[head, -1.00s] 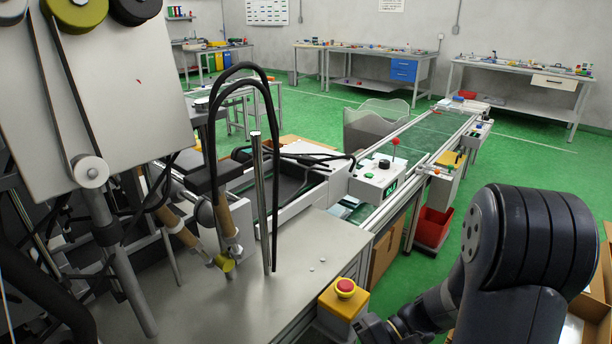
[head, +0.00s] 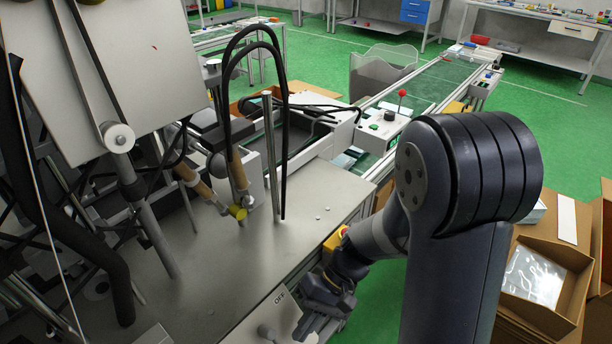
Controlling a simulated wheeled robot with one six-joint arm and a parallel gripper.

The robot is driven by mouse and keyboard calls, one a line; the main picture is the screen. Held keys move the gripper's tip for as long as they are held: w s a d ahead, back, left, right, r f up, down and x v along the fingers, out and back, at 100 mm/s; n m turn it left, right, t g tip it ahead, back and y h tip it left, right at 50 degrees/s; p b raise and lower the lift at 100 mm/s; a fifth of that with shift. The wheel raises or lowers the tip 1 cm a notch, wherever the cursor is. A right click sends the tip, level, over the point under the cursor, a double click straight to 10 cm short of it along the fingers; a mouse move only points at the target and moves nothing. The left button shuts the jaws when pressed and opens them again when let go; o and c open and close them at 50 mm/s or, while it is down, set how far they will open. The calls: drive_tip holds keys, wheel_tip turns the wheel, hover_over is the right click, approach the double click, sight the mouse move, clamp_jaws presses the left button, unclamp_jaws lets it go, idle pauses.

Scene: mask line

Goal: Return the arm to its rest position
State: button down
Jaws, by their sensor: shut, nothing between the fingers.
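My arm fills the right middle of the head view, a large dark joint with a slimmer link bent down and left. My gripper (head: 308,326) is at the lower end of that link, low in the view, just off the front side of the grey machine table (head: 310,232). It is shut and empty. It is small and dark, so its fingertips are hard to make out. Near it on the machine front is a panel marked OFF (head: 280,297).
A yellow stop-button box (head: 333,241) at the table corner is mostly hidden behind my arm. A conveyor (head: 436,84) runs to the back right. An open cardboard box (head: 535,318) with clear packs stands at the right. Green floor (head: 375,302) shows between gripper and arm.

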drive_tip(key=shift+w+a+r+n+h+p, duration=0.15)
drive_tip(key=shift+r+n+h+p, duration=0.2)
drive_tip(key=shift+r+p, duration=0.05)
drive_tip(key=shift+w+a+r+n+h+p, duration=0.1)
drive_tip(key=shift+r+n+h+p, duration=0.25)
drive_tip(key=shift+r+p, duration=0.05)
drive_tip(key=shift+w+a+r+n+t+h+p, duration=0.35)
drive_tip(key=shift+r+n+t+h+p, duration=0.15)
drive_tip(key=shift+p, duration=0.1)
drive_tip(key=shift+w+a+r+n+t+h+p, duration=0.25)
drive_tip(key=shift+w+r+n+t+h+p, duration=0.15)
drive_tip(key=shift+r+n+h+p, duration=0.15)
drive_tip(key=shift+w+a+r+n+p, duration=0.1)
drive_tip(key=shift+w+a+n+p, duration=0.05)
drive_tip(key=shift+a+n+p, duration=0.15)
drive_tip(key=shift+w+a+r+n+t+h+p, duration=0.15)
drive_tip(key=shift+n+t+h+p, duration=0.4)
drive_tip(key=shift+h, duration=0.3)
